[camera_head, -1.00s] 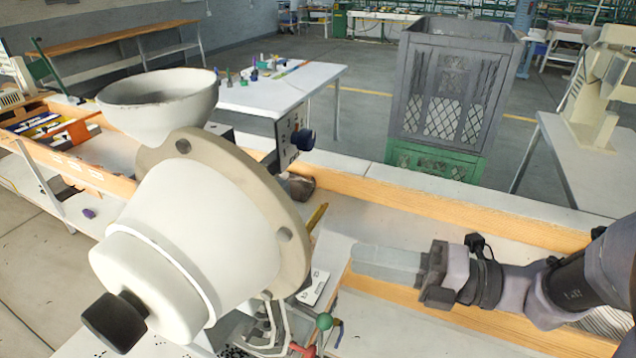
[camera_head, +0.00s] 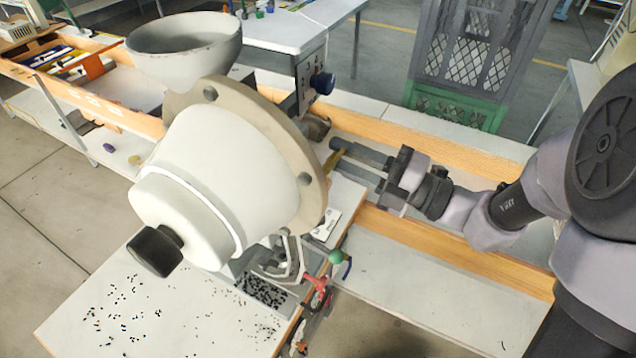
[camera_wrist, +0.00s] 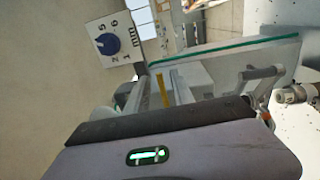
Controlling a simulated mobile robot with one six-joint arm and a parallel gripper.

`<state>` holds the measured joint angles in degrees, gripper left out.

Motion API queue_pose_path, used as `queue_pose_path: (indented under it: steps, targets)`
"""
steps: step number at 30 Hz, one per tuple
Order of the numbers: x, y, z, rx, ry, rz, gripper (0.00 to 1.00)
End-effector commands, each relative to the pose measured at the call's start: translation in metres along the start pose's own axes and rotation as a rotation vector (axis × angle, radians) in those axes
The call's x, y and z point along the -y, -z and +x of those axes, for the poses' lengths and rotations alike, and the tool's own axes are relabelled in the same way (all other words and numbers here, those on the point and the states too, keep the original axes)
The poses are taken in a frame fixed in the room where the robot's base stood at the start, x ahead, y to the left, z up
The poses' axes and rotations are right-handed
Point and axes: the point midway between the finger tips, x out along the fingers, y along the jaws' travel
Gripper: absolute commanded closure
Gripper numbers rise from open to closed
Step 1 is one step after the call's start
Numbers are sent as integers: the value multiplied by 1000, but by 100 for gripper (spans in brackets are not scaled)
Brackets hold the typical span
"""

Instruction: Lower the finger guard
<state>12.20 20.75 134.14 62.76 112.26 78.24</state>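The eyelet press has a large cream head (camera_head: 215,170) with a black knob, and a cream bowl stands behind it. A clear panel with a green edge (camera_wrist: 230,50), which looks like the finger guard, shows in the wrist view; I cannot make it out in the head view. A thin yellow strip (camera_head: 338,160) shows beside the press, at my fingertips. My gripper (camera_head: 339,156) is right of the press head with its two fingers apart. In the wrist view the yellow strip (camera_wrist: 161,90) appears between the fingers; contact cannot be told.
A blue dial (camera_wrist: 106,43) on a numbered plate is near the gripper. A green-knobbed lever (camera_head: 336,257) and red handle (camera_head: 318,288) are below the press head. Wooden rails (camera_head: 450,250) edge the bench. A grey crate on a green one (camera_head: 455,108) stands behind.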

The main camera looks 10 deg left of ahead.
Motion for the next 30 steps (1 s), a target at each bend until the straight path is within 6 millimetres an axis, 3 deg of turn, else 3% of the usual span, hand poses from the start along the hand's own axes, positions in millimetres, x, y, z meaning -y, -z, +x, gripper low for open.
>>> queue_pose_path:
  steps: [5,10,17,30]
  targets:
    - [1,0,0,0,0,0,71]
    - [1,0,0,0,0,-1,100]
    - [0,0,-2,1,1,0,100]
    - [1,0,-24,1,2,-1,100]
